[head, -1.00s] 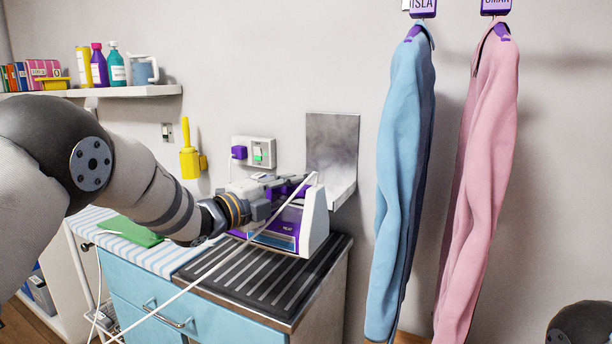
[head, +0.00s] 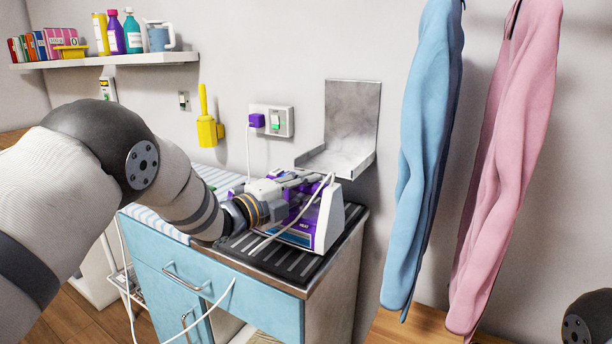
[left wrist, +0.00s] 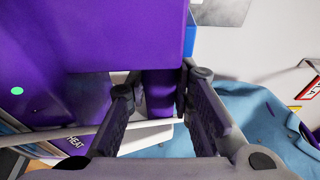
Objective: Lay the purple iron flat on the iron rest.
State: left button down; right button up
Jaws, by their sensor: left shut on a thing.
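The purple iron (head: 325,220), with a pale end and a "HEAT" label, is at the dark ribbed pad (head: 270,262) on the blue cabinet. My left gripper (head: 300,185) is shut on its handle. In the left wrist view the purple handle (left wrist: 160,95) lies between the two fingers (left wrist: 160,110), under the large purple body (left wrist: 120,35). Whether the iron's underside touches the pad is hidden. A grey metal bracket (head: 350,115) with a ledge is on the wall behind. I cannot tell which of the two is the iron rest. My right gripper is out of view.
The iron's white cord (head: 225,295) hangs across the cabinet front. Blue (head: 425,150) and pink (head: 510,160) garments hang close on the right. A purple plug sits in the wall socket (head: 280,122). A shelf (head: 130,60) with bottles is at upper left.

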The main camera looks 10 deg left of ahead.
pick_arm(q)
jog(key=shift+f, duration=0.35)
dwell(0.6)
jog(key=c, duration=1.3)
grip_release()
jog(key=shift+c, duration=0.2)
jog(key=shift+s+f, duration=0.1)
jog(key=shift+f, duration=0.3)
jog(key=v, duration=1.2)
jog(key=shift+r, duration=0.25)
